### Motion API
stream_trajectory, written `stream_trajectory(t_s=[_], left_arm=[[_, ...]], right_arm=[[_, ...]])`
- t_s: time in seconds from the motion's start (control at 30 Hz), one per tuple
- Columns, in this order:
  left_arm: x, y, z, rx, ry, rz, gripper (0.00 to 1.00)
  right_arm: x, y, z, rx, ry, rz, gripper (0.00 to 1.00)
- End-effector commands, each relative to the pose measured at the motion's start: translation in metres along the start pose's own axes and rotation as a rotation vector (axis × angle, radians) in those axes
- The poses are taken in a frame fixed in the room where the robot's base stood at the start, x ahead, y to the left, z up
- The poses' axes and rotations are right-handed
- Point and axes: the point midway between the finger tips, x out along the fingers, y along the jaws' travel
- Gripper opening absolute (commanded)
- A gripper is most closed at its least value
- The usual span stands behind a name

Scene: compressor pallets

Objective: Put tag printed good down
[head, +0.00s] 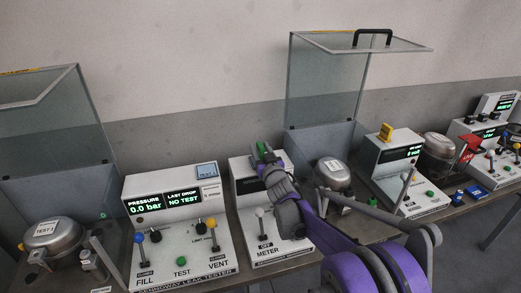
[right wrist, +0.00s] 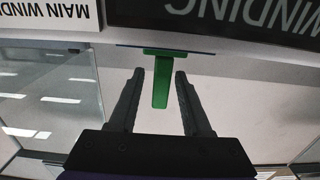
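A green T-shaped piece (right wrist: 160,80) shows in the right wrist view, its stem between the fingers of my right gripper (right wrist: 159,74). The fingers are apart, with a gap on each side of the stem, so the gripper is open around it. No print is readable on the green piece, so I cannot tell if it is the tag printed good. In the head view a bit of green (head: 261,147) shows at my right gripper (head: 263,155), which is over the meter box (head: 268,222). My left gripper is not in view.
A leak tester (head: 177,215) with levers stands left of the meter box. A compressor (head: 333,174) sits right of it below a raised clear cover (head: 325,85). Another compressor (head: 52,238) is at far left. A yellow block (head: 386,132) stands on the right-hand tester.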

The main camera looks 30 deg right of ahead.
Motion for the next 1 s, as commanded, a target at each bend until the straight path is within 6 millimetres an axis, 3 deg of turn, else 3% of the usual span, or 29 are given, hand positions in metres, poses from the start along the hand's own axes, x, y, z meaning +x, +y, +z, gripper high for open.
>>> stream_trajectory(t_s=[0.37, 0.8, 1.0], left_arm=[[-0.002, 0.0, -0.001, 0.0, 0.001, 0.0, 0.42], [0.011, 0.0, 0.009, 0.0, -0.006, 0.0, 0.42], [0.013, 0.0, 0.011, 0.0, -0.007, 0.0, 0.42]], right_arm=[[-0.004, 0.0, -0.004, 0.0, 0.0, 0.0, 0.49], [-0.089, 0.001, -0.002, 0.0, 0.0, 0.001, 0.49], [-0.114, 0.0, -0.003, 0.0, 0.0, 0.001, 0.49]])
